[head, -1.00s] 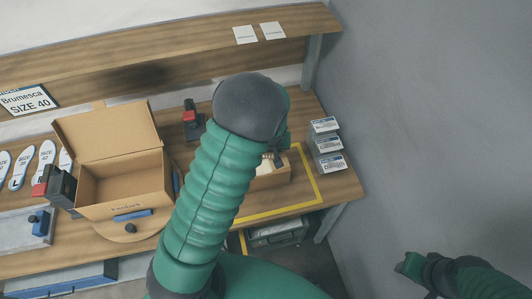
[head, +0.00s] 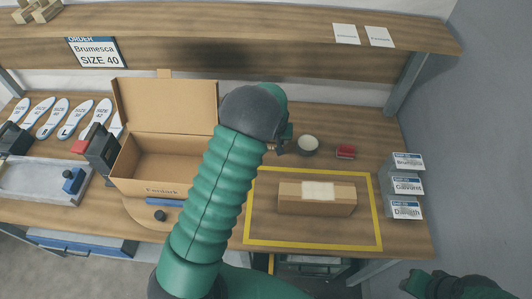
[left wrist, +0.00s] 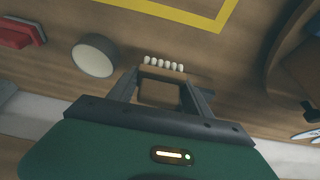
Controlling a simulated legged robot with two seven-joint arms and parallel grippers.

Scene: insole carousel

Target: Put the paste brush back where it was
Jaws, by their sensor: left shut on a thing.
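My left gripper (head: 283,143) is shut on the paste brush, above the back of the bench. In the left wrist view the brush (left wrist: 161,73) shows as a wooden piece between the fingers (left wrist: 160,92), with a row of white bristle tufts. A round pot with a pale top (head: 308,145) stands just right of the gripper in the head view. It also shows in the left wrist view (left wrist: 95,56), apart from the brush. My forearm hides part of the bench. My right gripper (head: 416,283) is low at the right, its jaws unclear.
A closed carton with a white label (head: 318,206) lies inside a yellow outline (head: 312,245). A red block (head: 345,152) sits right of the pot. An open box (head: 150,182) stands at left. Labelled stacks (head: 407,187) line the right edge; a shelf (head: 240,35) runs above.

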